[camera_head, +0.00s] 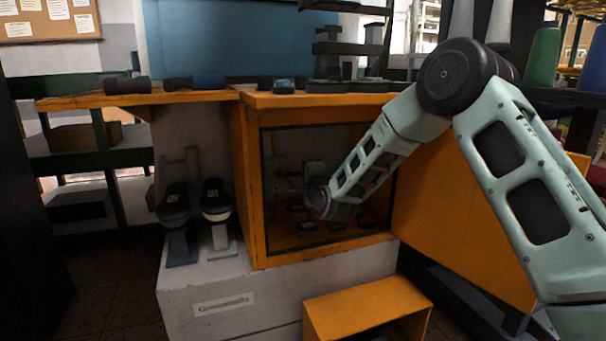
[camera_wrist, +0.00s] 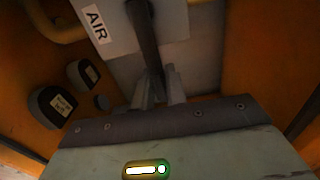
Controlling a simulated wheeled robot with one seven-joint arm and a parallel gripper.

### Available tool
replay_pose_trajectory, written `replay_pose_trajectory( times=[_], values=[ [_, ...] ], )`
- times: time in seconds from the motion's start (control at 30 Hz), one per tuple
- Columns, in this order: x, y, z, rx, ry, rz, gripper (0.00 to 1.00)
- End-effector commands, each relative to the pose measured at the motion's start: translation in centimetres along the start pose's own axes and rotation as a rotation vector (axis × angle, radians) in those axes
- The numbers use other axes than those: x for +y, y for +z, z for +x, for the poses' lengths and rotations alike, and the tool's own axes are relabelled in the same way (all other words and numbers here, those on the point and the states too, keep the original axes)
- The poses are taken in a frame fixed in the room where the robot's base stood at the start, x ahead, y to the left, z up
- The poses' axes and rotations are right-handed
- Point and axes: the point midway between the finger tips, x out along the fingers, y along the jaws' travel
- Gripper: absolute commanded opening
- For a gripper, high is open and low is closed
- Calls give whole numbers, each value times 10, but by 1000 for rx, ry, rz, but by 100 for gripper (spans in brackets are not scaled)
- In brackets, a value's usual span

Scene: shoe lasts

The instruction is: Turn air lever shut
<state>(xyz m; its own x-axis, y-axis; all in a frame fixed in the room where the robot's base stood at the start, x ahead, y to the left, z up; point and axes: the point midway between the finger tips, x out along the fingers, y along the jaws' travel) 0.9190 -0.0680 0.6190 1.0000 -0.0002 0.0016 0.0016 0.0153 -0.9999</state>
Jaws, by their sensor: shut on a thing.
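The air lever (camera_wrist: 144,38) is a dark bar in front of a grey plate in the wrist view. A white label (camera_wrist: 97,23) reading "AIR" is beside it on the left. My gripper (camera_wrist: 158,82) is shut on the lever's near end, with a finger on each side. In the head view my arm reaches into the open orange cabinet (camera_head: 250,190). The lever and my fingertips cannot be made out clearly there.
Two dark blocks with small labels (camera_wrist: 60,103) are left of my gripper. Orange walls (camera_wrist: 255,50) stand close on both sides. An open orange door (camera_head: 450,225) is right of the cabinet. Two shoe-shaped forms (camera_head: 215,208) stand on the white plinth to the left.

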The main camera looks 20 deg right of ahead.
Motion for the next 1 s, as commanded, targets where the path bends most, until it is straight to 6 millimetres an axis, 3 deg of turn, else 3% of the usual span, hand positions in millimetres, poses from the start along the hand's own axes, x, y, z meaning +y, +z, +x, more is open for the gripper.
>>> replay_pose_trajectory(
  times=[0.07,0.1,0.13,0.17,0.57,0.77,1.0],
  values=[
    [2,1,-1,-2,6,2,0],
    [2,1,-1,-2,6,2,22],
    [2,1,-1,-2,6,2,30],
    [2,1,-1,-2,5,2,32],
    [0,0,-9,-1,5,0,32],
    [-2,0,-45,-1,6,-1,32],
    [-2,1,-103,-2,8,0,32]
  ],
)
